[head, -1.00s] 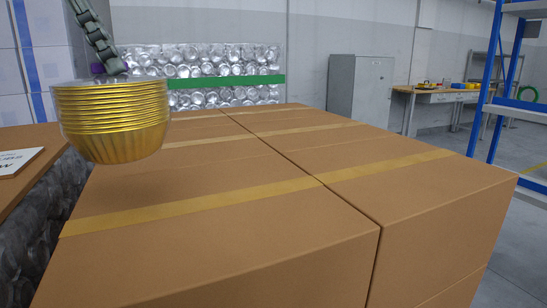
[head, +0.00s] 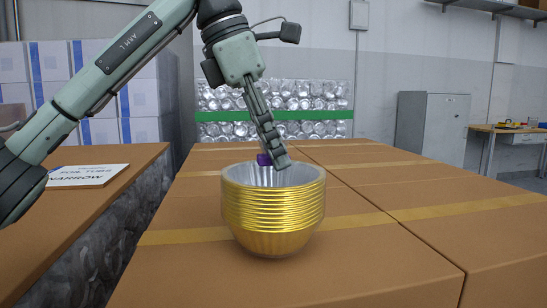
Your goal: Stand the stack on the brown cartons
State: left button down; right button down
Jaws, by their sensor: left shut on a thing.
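The stack of gold cups (head: 273,215), silver inside, is upright in the middle of the head view, over the brown cartons (head: 375,265). My left gripper (head: 271,161) comes down from above and is shut on the stack at its far rim. One dark finger reaches down by the cups' opening, with a purple bit beside it. The fingertips are partly hidden by the stack. I cannot tell whether the stack's base touches the carton top or hangs just above it. My right gripper is out of view.
A brown-topped counter with a lettered sign (head: 88,175) runs along the left, with a gap before the cartons. A wall of silver cups with a green band (head: 275,115) stands behind. The carton tops right of the stack are clear.

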pick_arm(q)
jog(key=shift+f, duration=0.65)
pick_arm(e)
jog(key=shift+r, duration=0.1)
pick_arm(q)
jog(key=c, duration=1.3)
grip_release()
jog(key=shift+f, duration=0.15)
jog(key=shift+c, duration=0.2)
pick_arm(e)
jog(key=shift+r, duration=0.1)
pick_arm(q)
jog(key=shift+r, duration=0.2)
jog(key=p+v, duration=0.1)
jog(key=v, duration=1.1)
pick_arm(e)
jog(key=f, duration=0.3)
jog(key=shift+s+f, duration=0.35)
